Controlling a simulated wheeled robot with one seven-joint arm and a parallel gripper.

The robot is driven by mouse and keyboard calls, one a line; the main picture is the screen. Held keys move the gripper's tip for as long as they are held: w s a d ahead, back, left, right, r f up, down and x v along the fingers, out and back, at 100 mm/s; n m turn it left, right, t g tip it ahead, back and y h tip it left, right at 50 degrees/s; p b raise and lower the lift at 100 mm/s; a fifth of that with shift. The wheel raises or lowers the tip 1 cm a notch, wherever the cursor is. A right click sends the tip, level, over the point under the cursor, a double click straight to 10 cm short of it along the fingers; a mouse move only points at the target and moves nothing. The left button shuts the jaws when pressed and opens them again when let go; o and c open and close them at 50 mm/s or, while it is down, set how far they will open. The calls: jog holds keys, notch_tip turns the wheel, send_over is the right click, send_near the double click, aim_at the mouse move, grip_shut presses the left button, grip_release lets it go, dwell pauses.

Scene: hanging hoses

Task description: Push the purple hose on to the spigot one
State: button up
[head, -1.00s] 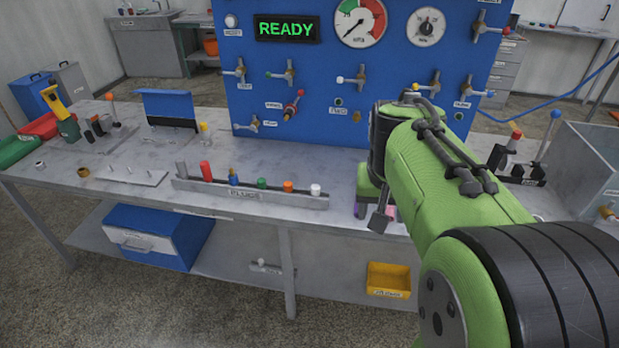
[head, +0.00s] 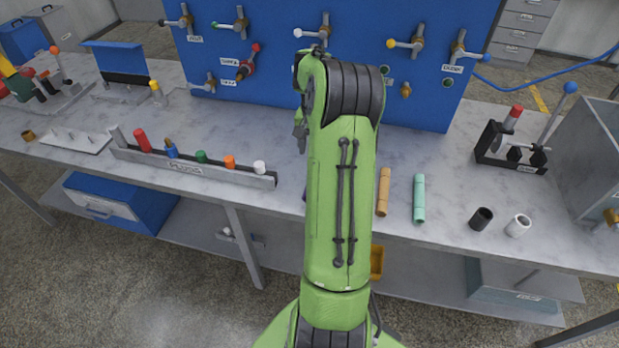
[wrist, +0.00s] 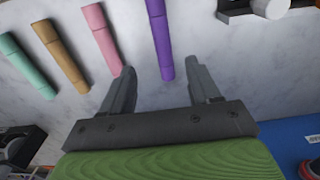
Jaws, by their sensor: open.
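The purple hose (wrist: 160,38) lies on the grey bench in the wrist view, its near end between the lines of my two fingers. My gripper (wrist: 160,68) is open and empty, with a finger on each side of that end; I cannot tell its height above the bench. In the head view my arm hides the purple hose and most of the gripper. The blue panel (head: 420,100) carries several valves and fittings. Its small labels are too blurred to tell which spigot is one.
Pink (wrist: 101,38), tan (wrist: 61,56) and teal (wrist: 26,66) hoses lie left of the purple one in the wrist view. A plug rack (head: 190,168) stands left of my arm. Black (head: 481,218) and white (head: 518,225) cylinders and a lever fixture (head: 510,150) are at right.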

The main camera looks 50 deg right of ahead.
jog(key=f, duration=0.3)
jog(key=f+b, duration=0.1)
jog(key=f, duration=0.3)
jog(key=f+b, duration=0.1)
jog(key=f, duration=0.3)
jog(key=shift+w+d, duration=0.1)
jog(key=shift+w, duration=0.15)
jog(key=shift+r, duration=0.1)
grip_shut()
